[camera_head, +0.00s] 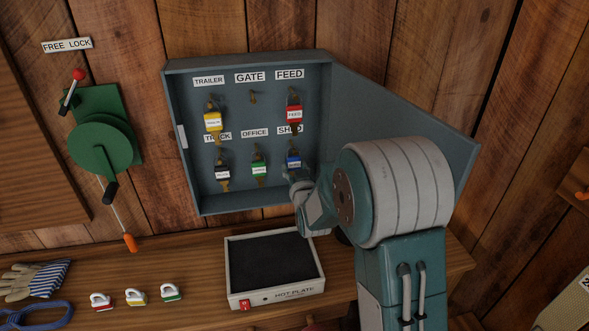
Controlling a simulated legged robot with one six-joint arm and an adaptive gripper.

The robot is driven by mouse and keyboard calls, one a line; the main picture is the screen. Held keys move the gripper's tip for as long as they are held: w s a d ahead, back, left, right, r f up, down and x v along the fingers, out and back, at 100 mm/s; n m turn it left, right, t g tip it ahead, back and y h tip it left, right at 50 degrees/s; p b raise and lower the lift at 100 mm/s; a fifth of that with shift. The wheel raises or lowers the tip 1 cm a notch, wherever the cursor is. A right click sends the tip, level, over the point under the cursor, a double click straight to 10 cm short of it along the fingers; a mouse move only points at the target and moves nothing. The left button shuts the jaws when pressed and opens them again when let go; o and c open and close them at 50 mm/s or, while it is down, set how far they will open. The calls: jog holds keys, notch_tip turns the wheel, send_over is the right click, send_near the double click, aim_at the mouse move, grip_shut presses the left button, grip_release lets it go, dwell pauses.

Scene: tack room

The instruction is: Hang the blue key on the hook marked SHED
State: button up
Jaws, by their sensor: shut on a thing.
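The blue key (293,161) is in front of the key cabinet's (190,190) back panel, just below the SHED label (290,129). My gripper (294,175) is at the lower end of this key and is shut on it. The key hangs upright. The SHED hook is hidden, and I cannot tell whether the key is around it. My arm hides the cabinet's lower right corner.
Yellow (213,121), red (294,114), black-tagged (222,173) and green (259,168) keys hang close by. The GATE hook (252,97) is bare. The open door (400,115) stands right. Below is a hot plate (273,267).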

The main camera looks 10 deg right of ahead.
jog(key=o, duration=1.2)
jog(key=shift+s, duration=0.1)
jog(key=s+r+g, duration=0.2)
jog(key=s+g, duration=0.2)
jog(key=s, duration=0.9)
jog(key=s+r+g, duration=0.2)
jog(key=s+g, duration=0.2)
jog(key=s, duration=0.8)
jog(key=s+r+g, duration=0.2)
jog(key=s+g, duration=0.2)
jog(key=s, duration=0.9)
jog(key=shift+s+r, duration=0.25)
jog(key=shift+s, duration=0.05)
